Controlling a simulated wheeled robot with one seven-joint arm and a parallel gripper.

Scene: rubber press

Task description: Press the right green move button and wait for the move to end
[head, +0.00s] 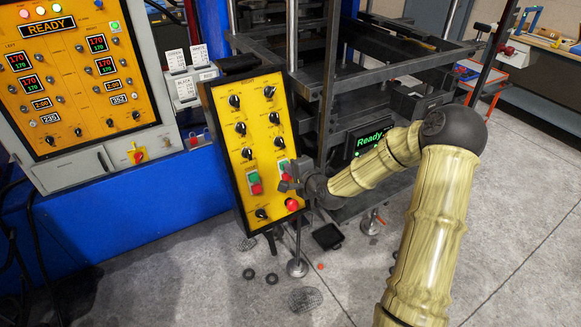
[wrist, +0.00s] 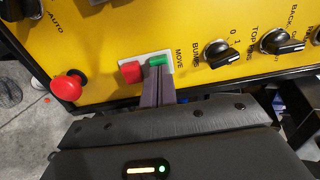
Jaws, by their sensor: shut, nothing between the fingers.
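The yellow control panel (head: 234,150) bears two green-and-red button pairs. The right green move button (head: 282,168) is partly visible beside my gripper (head: 288,178) in the head view. In the wrist view, the green button (wrist: 157,60) sits next to a red button (wrist: 131,72) on a white plate beside the word MOVE. My gripper (wrist: 157,82) is shut and empty, its fingertips right at the green button's near edge. I cannot tell whether they touch or push it. The left green button (head: 252,178) is clear of my gripper.
A red mushroom button (head: 292,204) sits low on the panel, near my gripper; it also shows in the wrist view (wrist: 67,87). Black knobs (wrist: 218,53) lie along the panel. The orange cabinet display (head: 47,27) reads READY.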

